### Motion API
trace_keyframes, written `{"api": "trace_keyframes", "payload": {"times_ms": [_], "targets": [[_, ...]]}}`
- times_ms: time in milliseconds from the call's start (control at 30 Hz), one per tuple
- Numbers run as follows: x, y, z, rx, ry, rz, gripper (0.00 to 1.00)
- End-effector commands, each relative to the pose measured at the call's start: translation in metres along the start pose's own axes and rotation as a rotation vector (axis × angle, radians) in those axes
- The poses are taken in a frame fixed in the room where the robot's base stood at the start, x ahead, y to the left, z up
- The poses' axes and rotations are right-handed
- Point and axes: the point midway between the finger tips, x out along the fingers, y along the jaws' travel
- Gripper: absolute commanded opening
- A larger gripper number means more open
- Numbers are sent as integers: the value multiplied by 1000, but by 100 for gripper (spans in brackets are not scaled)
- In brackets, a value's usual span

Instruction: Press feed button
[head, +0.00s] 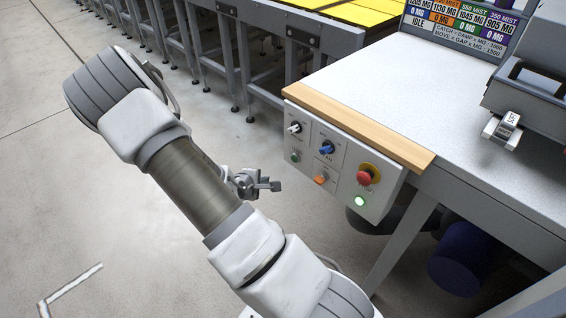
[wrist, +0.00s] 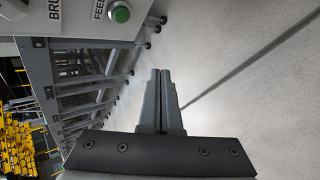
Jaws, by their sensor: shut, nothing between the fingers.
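The feed button is a green round button at the edge of the wrist view (wrist: 120,13), beside the label "FEED". In the head view it appears to be the dark green button (head: 295,157) at the panel's lower left, below a black knob. My gripper (head: 270,186) is shut and empty, in front of the panel and to the left of its lower part, apart from the button. In the wrist view its fingers (wrist: 160,72) are together and point at bare floor, with the button up and to the left of the tips.
Metal frames stand behind; open floor lies left.

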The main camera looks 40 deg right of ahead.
Motion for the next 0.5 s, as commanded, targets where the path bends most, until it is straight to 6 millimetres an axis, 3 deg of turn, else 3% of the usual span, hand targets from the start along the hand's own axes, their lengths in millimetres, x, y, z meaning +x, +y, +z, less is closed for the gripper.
{"api": "trace_keyframes", "payload": {"times_ms": [500], "targets": [[6,0,4,-19,-12,15,0]]}}
